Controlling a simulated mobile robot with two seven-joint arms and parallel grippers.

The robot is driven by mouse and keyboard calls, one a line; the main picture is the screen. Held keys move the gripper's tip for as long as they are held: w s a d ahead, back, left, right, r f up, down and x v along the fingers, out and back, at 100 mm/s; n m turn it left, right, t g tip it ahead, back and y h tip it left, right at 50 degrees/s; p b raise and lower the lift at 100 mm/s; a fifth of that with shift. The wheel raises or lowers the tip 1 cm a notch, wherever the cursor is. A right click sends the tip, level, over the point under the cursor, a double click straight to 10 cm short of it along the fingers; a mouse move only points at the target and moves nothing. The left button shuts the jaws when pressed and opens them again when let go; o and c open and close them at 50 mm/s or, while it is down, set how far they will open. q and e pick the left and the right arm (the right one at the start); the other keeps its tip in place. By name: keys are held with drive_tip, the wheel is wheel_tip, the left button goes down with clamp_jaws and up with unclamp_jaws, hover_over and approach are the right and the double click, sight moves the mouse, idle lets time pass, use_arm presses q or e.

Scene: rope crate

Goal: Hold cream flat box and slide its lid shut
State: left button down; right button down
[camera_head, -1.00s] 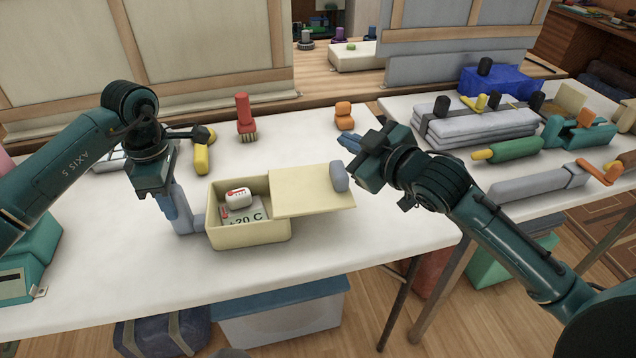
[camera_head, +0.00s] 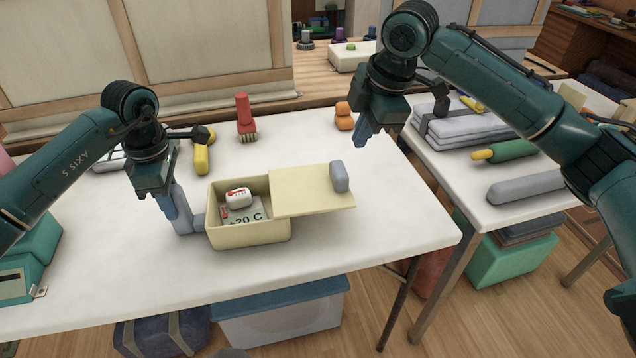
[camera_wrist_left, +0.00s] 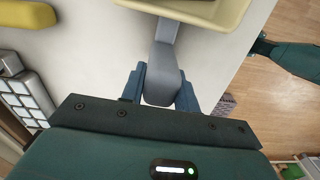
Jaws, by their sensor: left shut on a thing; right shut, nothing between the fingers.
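The cream flat box (camera_head: 247,234) stands on the white table, its left half open. Inside it lie a white rounded item with red marks (camera_head: 239,198) and a card reading "+20 C" (camera_head: 246,213). Its cream lid (camera_head: 305,186) sticks out past the right side and carries a grey knob (camera_head: 339,176) near its right end. My left gripper (camera_head: 180,217) is shut on the box's grey side handle (camera_head: 199,222); the handle also shows between the fingers in the left wrist view (camera_wrist_left: 162,80). My right gripper (camera_head: 362,134) is shut and empty, above the table behind and right of the knob, apart from it.
A red brush (camera_head: 244,118), a yellow-handled tool (camera_head: 202,156) and an orange object (camera_head: 343,116) stand or lie behind the box. A second table (camera_head: 452,190) at right holds folded grey cloth (camera_head: 462,133) and tools. White table is clear in front of the lid.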

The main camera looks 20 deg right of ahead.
sight(293, 187)
wheel_tip(293, 187, down, 9)
drive_tip(key=shift+r, duration=0.15)
idle(0.4)
drive_tip(key=shift+a, duration=0.15)
idle(1.7)
drive_tip(key=shift+w+a, duration=0.15)
drive_tip(key=shift+a, duration=1.8)
drive_tip(key=shift+w+a, duration=0.15)
drive_tip(key=shift+a, duration=1.8)
drive_tip(key=shift+w+a, duration=0.15)
drive_tip(key=shift+a, duration=1.8)
drive_tip(key=shift+d+r, duration=0.15)
drive_tip(key=shift+r, duration=1.65)
drive_tip(key=shift+d+r, duration=0.3)
drive_tip(key=shift+r, duration=0.6)
drive_tip(key=shift+d+r, duration=0.25)
drive_tip(key=shift+r, duration=0.6)
